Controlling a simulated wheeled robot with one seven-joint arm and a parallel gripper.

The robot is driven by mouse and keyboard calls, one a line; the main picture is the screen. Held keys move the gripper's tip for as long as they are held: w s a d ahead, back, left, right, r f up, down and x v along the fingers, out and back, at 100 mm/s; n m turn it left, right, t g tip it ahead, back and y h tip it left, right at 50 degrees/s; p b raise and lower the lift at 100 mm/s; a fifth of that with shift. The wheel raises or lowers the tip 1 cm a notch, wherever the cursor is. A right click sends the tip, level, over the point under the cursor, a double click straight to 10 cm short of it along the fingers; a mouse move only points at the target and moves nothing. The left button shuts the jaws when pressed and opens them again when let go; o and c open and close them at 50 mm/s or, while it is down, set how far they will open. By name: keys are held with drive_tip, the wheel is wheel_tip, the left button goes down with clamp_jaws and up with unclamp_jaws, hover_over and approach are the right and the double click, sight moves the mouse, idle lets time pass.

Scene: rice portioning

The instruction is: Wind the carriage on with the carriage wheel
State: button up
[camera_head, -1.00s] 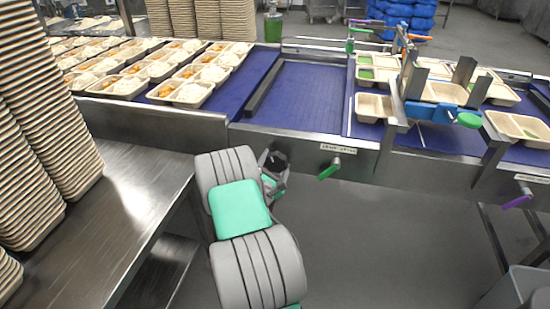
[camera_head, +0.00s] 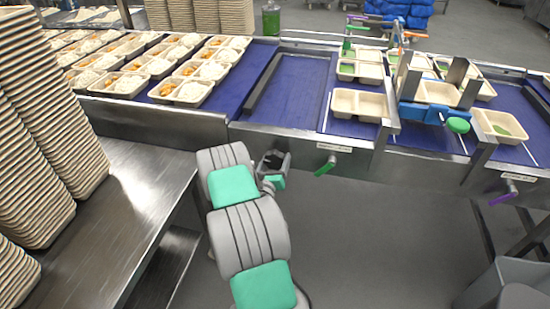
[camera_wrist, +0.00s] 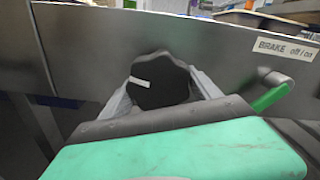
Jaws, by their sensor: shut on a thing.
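The carriage wheel (camera_wrist: 160,82) is a black, lobed knob with a white mark on its left side, on the grey front panel in the wrist view. My gripper (camera_wrist: 160,98) is shut on it, with one finger on each side. In the head view my gripper (camera_head: 273,165) is at the front panel, left of the green lever, and largely hides the wheel. The carriage (camera_head: 425,112), a metal frame with blue parts and a green knob, stands over the blue belt at the right, with trays around and under it.
The green brake lever (camera_head: 325,167) is close to the right of my gripper, labelled BRAKE off / on in the wrist view (camera_wrist: 287,47). A purple lever (camera_head: 503,196) is farther right. A steel table (camera_head: 145,190) with tall tray stacks (camera_head: 50,120) stands at the left. Filled trays (camera_head: 180,90) cover the left belt.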

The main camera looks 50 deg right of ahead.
sight(274, 165)
drive_tip(key=shift+s+n+p, duration=0.1)
drive_tip(key=shift+n+p, duration=0.35)
drive_tip(key=shift+n, duration=0.75)
drive_tip(key=o, duration=1.4)
drive_tip(key=shift+s+a, duration=0.1)
drive_tip(key=shift+a, duration=0.25)
drive_tip(key=b+v, duration=0.3)
drive_tip(key=v, duration=0.2)
drive_tip(key=shift+s+a+f, duration=0.1)
drive_tip(key=shift+a, duration=0.1)
drive_tip(key=shift+b+v, duration=0.45)
drive_tip(key=shift+v, duration=0.35)
